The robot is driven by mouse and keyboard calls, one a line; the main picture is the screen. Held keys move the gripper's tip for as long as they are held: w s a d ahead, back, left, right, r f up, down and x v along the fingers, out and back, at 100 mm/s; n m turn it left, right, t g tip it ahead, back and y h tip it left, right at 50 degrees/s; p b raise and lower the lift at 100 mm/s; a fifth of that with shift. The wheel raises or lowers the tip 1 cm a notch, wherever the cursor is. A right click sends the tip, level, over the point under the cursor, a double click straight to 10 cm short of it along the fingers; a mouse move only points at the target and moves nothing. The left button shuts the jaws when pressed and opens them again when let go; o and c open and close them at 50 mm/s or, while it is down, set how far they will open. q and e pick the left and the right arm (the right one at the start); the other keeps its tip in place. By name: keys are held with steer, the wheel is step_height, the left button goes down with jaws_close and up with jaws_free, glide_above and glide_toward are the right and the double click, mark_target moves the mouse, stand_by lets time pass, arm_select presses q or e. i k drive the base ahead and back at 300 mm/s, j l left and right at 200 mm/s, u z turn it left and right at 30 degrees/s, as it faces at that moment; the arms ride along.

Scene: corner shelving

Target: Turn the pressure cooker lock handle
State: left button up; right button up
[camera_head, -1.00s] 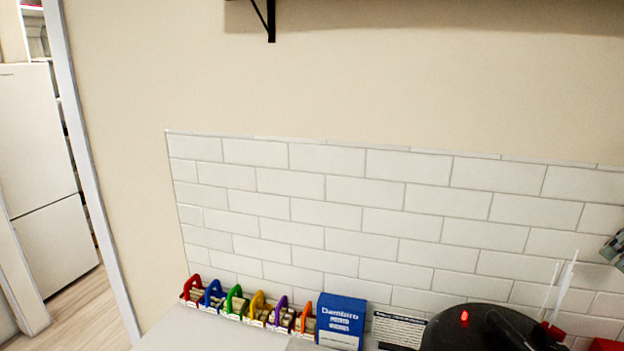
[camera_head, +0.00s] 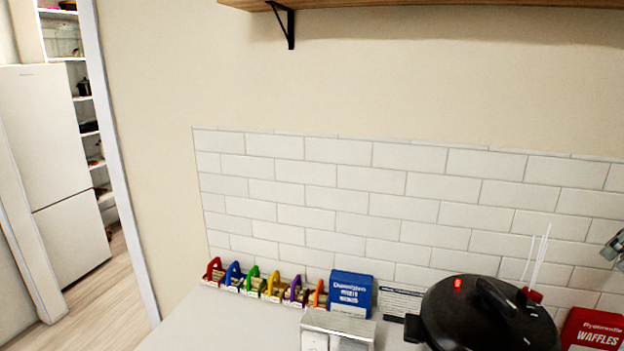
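The black pressure cooker (camera_head: 470,318) stands on the counter at the lower right, partly cut off by the bottom edge. Its lid carries a raised black lock handle (camera_head: 496,298) and a small red button (camera_head: 458,283). A black side handle (camera_head: 412,328) sticks out on its left. A grey, mechanical-looking part (camera_head: 614,250) shows at the right edge, well above and right of the cooker. It may be my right gripper, but too little shows to tell its fingers. My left gripper is not in view.
A metal toaster-like box (camera_head: 337,330) stands left of the cooker. Several colored caddies (camera_head: 254,283), a blue box (camera_head: 351,293) and a printed card (camera_head: 400,303) line the tiled wall. A red waffle box (camera_head: 593,330) is at right. A wooden shelf (camera_head: 430,5) hangs above. Bare counter (camera_head: 230,320) lies at left.

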mark_target(493, 300)
steer(key=k+j, duration=0.25)
steer(key=k, duration=0.25)
steer(key=k+j, duration=0.25)
steer(key=k, duration=0.25)
